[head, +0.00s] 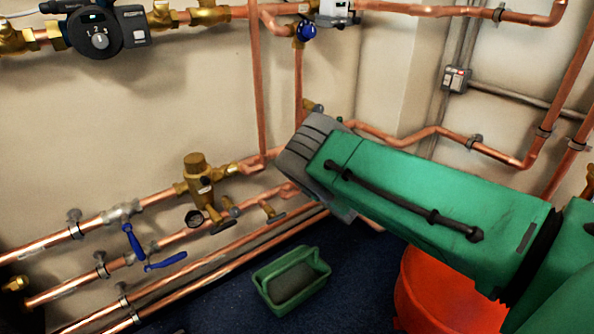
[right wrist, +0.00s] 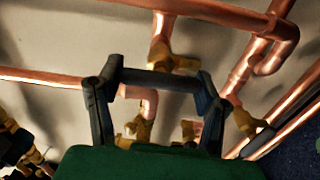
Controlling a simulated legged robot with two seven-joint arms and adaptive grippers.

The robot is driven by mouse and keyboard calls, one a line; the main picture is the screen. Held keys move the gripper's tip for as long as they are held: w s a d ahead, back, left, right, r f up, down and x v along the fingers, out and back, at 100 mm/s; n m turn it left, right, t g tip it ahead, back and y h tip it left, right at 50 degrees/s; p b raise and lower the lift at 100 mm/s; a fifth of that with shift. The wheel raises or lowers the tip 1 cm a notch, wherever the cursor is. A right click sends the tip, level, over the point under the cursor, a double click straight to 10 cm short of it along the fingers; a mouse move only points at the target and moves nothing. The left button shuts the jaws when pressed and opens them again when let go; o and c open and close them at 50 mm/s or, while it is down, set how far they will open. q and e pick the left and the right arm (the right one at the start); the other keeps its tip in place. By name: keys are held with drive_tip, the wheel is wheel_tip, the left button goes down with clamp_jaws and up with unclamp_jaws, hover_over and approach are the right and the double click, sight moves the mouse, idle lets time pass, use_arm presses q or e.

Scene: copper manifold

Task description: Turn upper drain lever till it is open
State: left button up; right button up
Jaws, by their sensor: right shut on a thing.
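My right arm comes in from the right in the head view, and its grey gripper housing (head: 318,160) covers the pipes behind it. In the right wrist view my right gripper (right wrist: 160,80) has its dark fingers brought together right at a brass drain valve (right wrist: 172,58) on a copper pipe. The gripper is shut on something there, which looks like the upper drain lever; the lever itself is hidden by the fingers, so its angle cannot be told. A brass fitting (head: 312,105) shows just above the housing in the head view. My left gripper is not in view.
Copper pipes with two blue levers (head: 134,242) (head: 166,261) run along the left wall. A green tray (head: 268,284) and a red bucket (head: 435,300) are on the dark blue floor.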

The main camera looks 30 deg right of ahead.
drive_tip(key=shift+a+f+n, duration=0.3)
drive_tip(key=shift+a+n, duration=0.1)
drive_tip(key=o, duration=1.1)
drive_tip(key=shift+o, duration=0.2)
drive_tip(key=shift+r, duration=0.1)
drive_tip(key=s+d, duration=0.1)
drive_tip(key=s, duration=1.1)
